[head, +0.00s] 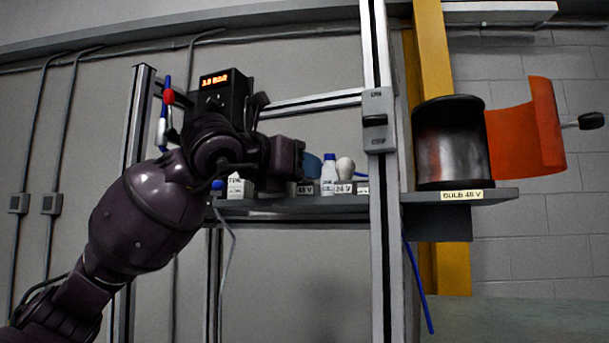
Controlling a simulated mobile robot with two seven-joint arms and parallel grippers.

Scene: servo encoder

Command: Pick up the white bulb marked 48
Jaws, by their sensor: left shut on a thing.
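My left gripper (298,160) is over the shelf at the label reading 48 V (305,188), its fingers pointing right. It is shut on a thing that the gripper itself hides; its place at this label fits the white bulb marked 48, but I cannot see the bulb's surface. Another white bulb (345,168) stands upright to the right, behind a label reading 24 V (344,188). My right gripper is not in view.
A white bottle with a blue cap (328,176) stands close right of my gripper. An upright post with a switch box (378,120) crosses the shelf (290,208). Right of it, a dark cylinder (450,145) with an open orange door (530,130) stands above a BULB 48 V label (462,195).

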